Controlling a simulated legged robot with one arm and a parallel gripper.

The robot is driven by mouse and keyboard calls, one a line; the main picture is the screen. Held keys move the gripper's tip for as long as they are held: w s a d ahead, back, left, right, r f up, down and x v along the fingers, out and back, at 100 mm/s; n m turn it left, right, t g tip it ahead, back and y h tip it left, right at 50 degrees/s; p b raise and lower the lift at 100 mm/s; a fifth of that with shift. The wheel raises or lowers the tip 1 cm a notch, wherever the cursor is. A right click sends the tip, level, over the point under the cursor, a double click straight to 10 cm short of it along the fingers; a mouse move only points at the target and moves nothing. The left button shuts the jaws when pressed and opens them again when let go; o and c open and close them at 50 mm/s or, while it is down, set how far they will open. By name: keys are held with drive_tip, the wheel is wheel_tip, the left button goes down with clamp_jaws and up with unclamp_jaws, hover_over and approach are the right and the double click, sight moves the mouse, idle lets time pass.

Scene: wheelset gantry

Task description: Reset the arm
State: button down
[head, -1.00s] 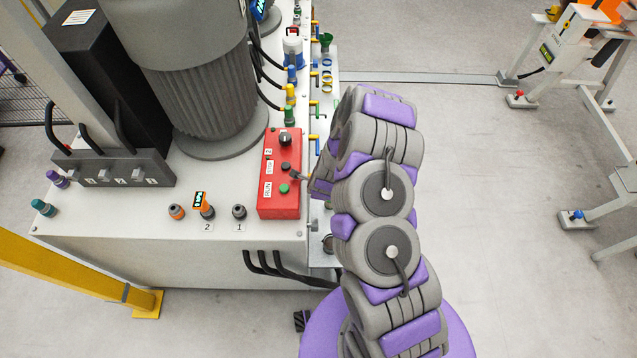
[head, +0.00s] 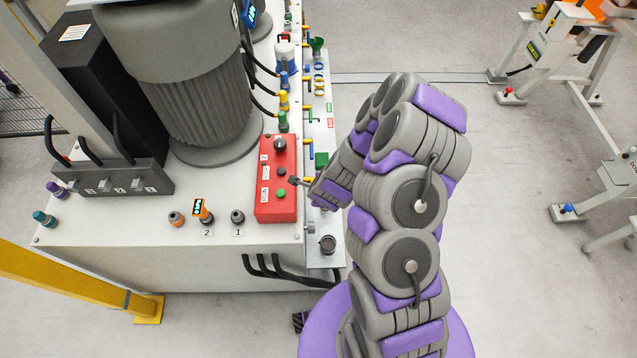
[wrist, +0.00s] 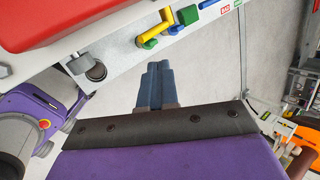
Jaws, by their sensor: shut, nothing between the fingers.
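My gripper (head: 294,181) is at the right edge of the red control box (head: 277,205), at the end of my grey and purple arm. In the head view its tip looks small and sits close to the box; I cannot tell the exact gap. In the wrist view my gripper (wrist: 158,85) shows its two blue-grey fingers side by side, closed with nothing between them. Pale floor lies beyond the fingertips. The red box also shows in the wrist view (wrist: 60,15) at the upper left. It carries a black knob and two buttons, one dark and one green.
The white cabinet (head: 140,235) bears a large grey motor (head: 195,90). A side shelf with yellow and blue valve handles (head: 309,114) runs along its right edge. A round dark fitting (head: 328,244) sits near the shelf's front. Open floor (head: 510,180) lies to the right.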

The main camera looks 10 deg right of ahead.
drive_tip(key=shift+s+a+r, duration=0.15)
drive_tip(key=shift+s+a, duration=0.05)
drive_tip(key=shift+a, duration=0.05)
idle(0.4)
